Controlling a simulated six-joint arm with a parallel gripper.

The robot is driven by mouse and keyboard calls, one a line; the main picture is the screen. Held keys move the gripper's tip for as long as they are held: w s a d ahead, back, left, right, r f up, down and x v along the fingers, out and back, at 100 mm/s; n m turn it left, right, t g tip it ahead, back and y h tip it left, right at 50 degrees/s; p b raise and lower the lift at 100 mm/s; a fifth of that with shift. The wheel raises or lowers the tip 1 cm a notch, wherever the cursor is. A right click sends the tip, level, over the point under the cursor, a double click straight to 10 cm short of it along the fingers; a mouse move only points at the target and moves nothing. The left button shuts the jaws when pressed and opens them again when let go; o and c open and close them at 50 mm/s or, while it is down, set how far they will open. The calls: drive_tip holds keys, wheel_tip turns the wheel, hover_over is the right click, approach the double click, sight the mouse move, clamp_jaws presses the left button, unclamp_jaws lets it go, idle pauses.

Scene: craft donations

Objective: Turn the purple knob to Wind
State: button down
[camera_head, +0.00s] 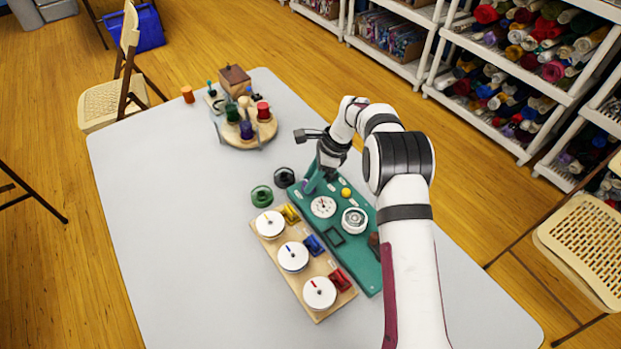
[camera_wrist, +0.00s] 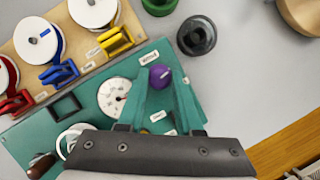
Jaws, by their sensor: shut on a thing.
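The purple knob (camera_wrist: 160,76) sits near the edge of a teal panel (camera_wrist: 88,92). In the head view the panel (camera_head: 368,269) lies on the table below my arm, and the knob (camera_head: 305,186) is mostly hidden by my gripper. My gripper (camera_head: 311,182) points down at this end of the panel. In the wrist view its two teal fingers (camera_wrist: 160,77) are shut on the knob, one on each side. A small white label (camera_wrist: 149,57) is beside the knob; I cannot read it surely. Other small labels lie around the fingers.
The panel also bears a white dial (camera_head: 323,206), a round silver part (camera_head: 354,220) and a yellow button (camera_head: 346,193). A wooden board (camera_head: 303,306) with white spools lies alongside. Green (camera_head: 262,196) and black (camera_head: 284,177) spools stand nearby. The table's left side is clear.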

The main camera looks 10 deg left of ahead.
drive_tip(key=n+g, duration=0.1)
drive_tip(key=n, duration=0.2)
drive_tip(key=shift+w+n, duration=0.1)
drive_tip(key=shift+n, duration=0.2)
drive_tip(key=shift+a+n+g+h, duration=0.1)
drive_tip(key=shift+n+g+h, duration=0.6)
drive_tip(key=shift+n, duration=1.1)
drive_tip(key=c, duration=0.6)
unclamp_jaws()
drive_tip(key=r, duration=0.2)
drive_tip(key=d+r, duration=0.1)
drive_tip(key=r, duration=0.1)
drive_tip(key=shift+r, duration=0.4)
drive_tip(key=s+d+r, duration=0.2)
drive_tip(key=d+r, duration=0.4)
drive_tip(key=d, duration=0.5)
drive_tip(key=w+a+r+t+h, duration=0.2)
drive_tip(key=a+r+t+h, duration=0.15)
drive_tip(key=a, duration=0.95)
drive_tip(key=shift+n+y, duration=0.25)
drive_tip(key=shift+n, duration=0.05)
drive_tip(key=f, duration=1.4)
drive_tip(key=shift+s+d+f, duration=0.15)
drive_tip(key=shift+d+f, duration=0.15)
